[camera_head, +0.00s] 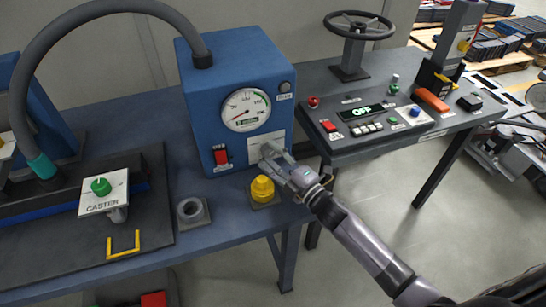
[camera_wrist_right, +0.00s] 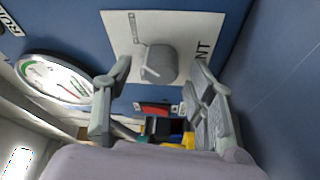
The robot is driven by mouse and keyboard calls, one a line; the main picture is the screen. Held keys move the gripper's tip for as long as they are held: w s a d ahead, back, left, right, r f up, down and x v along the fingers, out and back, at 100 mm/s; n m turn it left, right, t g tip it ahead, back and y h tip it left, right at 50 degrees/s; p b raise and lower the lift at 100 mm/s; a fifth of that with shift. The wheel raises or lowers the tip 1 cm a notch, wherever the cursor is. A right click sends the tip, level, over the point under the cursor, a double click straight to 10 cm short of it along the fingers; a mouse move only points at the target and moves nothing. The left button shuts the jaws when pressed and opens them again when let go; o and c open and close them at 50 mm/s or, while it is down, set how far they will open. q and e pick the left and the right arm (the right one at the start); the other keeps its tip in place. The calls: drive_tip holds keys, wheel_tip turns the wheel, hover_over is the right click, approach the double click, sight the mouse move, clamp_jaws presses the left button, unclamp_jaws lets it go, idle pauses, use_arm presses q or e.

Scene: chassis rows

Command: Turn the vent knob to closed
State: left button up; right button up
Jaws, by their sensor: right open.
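The vent knob (camera_wrist_right: 158,64) is a grey knob on a white plate (camera_wrist_right: 118,28) on the front of the blue box (camera_head: 232,70). Part of the word VENT shows on the plate beside it. In the head view, the plate (camera_head: 255,143) sits low on the box's front, and my right gripper hides the knob there. My right gripper (camera_head: 270,158) is open in front of the plate. In the right wrist view its fingertips (camera_wrist_right: 159,73) stand apart on either side of the knob, with gaps to it. My left gripper is not in view.
A round gauge (camera_head: 246,109) and a red switch (camera_head: 221,156) are on the same box front. A yellow button (camera_head: 262,188) stands just below my right gripper. A control panel (camera_head: 350,151) stands to the right.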

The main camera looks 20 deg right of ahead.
drive_tip(key=v, duration=1.2)
idle(0.4)
